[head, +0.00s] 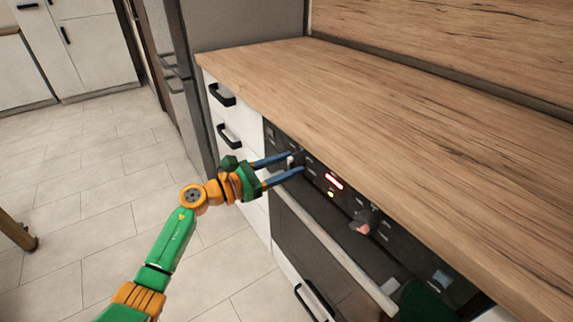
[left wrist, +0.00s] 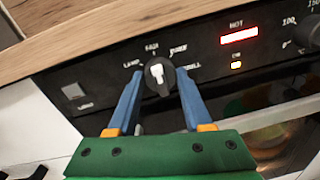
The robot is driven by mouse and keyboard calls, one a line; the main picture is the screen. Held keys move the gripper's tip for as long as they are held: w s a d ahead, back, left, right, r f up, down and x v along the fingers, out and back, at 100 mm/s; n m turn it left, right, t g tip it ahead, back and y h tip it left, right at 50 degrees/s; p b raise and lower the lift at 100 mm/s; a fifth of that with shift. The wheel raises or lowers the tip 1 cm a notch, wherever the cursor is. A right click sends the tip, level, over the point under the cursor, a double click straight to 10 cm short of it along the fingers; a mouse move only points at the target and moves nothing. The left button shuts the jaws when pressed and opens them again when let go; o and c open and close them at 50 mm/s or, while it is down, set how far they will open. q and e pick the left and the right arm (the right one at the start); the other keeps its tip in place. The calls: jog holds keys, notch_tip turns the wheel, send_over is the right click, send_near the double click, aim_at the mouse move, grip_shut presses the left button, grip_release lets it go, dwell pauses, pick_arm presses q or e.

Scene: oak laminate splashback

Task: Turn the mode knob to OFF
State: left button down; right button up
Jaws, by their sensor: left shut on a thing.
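The mode knob (left wrist: 158,77) is a dark round knob with a white pointer mark, set in the black oven control panel. Its white mark points up and slightly left in the left wrist view, toward a small label that is hard to read. LAMP is printed to its left and other labels to its right. My left gripper (head: 294,163) is shut on the knob, with one blue finger on each side; its fingers also show in the left wrist view (left wrist: 160,72). In the head view the fingers hide much of the knob. My right gripper is not in view.
A red lit HOT display (head: 334,181) and an orange lamp (head: 330,194) sit right of the mode knob. Another knob (head: 363,222) stands out farther right. The oven's bar handle (head: 335,245) runs below the panel. The wooden worktop (head: 380,130) overhangs above and is bare.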

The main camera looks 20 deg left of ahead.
pick_arm(q)
jog(key=shift+n, duration=0.4)
jog(key=n, duration=0.4)
jog(key=shift+p, duration=0.35)
jog(key=n+p, duration=0.1)
jog(key=n, duration=0.4)
jog(key=shift+n, duration=0.3)
jog(key=n+p, duration=0.2)
jog(key=n, duration=0.3)
jog(key=shift+n+t+p, duration=0.3)
jog(key=shift+t, duration=0.1)
jog(key=shift+f+n+p, duration=0.1)
jog(key=shift+n+p, duration=0.7)
jog(key=shift+n, duration=1.5)
jog(key=shift+y, duration=0.3)
